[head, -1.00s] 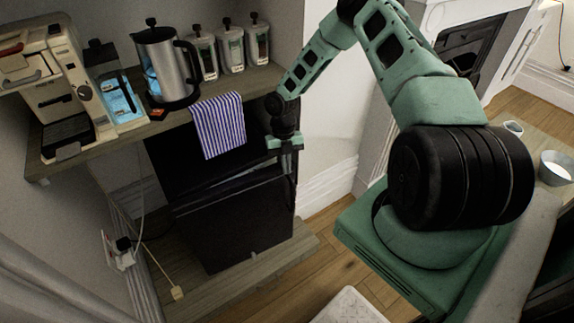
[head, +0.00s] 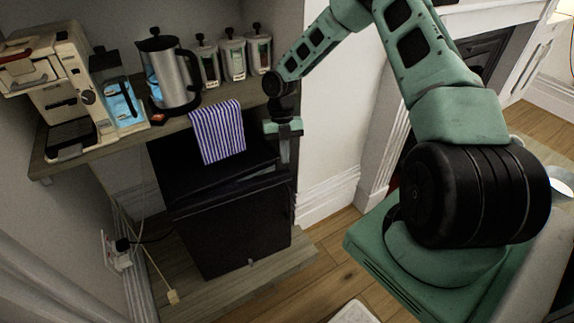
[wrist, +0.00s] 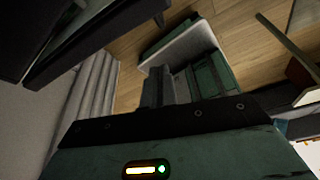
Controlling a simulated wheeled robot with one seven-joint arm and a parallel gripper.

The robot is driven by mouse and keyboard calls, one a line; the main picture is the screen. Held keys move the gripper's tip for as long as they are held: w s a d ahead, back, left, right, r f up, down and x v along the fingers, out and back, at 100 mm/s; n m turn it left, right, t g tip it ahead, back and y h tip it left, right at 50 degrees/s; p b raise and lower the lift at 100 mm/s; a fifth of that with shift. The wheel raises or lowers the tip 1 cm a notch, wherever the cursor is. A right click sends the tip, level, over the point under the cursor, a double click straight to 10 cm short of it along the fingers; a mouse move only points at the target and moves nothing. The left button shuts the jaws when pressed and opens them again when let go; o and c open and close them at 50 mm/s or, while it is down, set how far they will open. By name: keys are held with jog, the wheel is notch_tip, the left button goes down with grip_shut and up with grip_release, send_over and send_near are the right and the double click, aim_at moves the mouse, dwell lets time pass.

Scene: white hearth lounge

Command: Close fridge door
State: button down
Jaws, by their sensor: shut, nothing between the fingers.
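The black fridge (head: 235,230) stands under the wooden shelf in the head view. Its door (head: 225,235) faces the front, and a dark gap shows along the door's top edge, so it looks slightly ajar; the exact opening is hard to tell. My gripper (head: 285,152) points down at the fridge's upper right corner, close to the door's right side. I cannot tell whether it touches. In the wrist view the gripper fingers (wrist: 159,88) are together and empty. A black panel edge (wrist: 85,45), apparently of the fridge, shows at the upper left, apart from the fingers.
The shelf (head: 85,148) above holds a coffee machine (head: 50,80), a kettle (head: 168,75) and several jars (head: 232,58). A striped towel (head: 217,130) hangs over its front edge. A white wall (head: 335,130) stands right of the fridge.

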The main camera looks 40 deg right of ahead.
jog(key=s+d+f+m+t+b, duration=0.5)
jog(key=m+b, duration=0.1)
jog(key=m, duration=0.2)
jog(key=s+a+r+m+t+y+b, duration=0.1)
jog(key=s+r+m+t+b, duration=0.1)
jog(key=s+m+t+b, duration=0.5)
jog(key=m+g, duration=0.1)
jog(key=g, duration=0.1)
send_near(286, 182)
jog(key=f, duration=0.1)
jog(key=s+a+f, duration=0.1)
jog(key=f, duration=0.1)
jog(key=a+f, duration=0.1)
jog(key=shift+s+a+f+b, duration=0.15)
jog(key=shift+f+b, duration=0.1)
jog(key=shift+b, duration=0.15)
jog(key=w, duration=0.1)
jog(key=w+d, duration=0.1)
jog(key=w, duration=0.1)
jog(key=shift+w+r, duration=0.1)
jog(key=shift+r, duration=0.1)
jog(key=shift+w, duration=0.35)
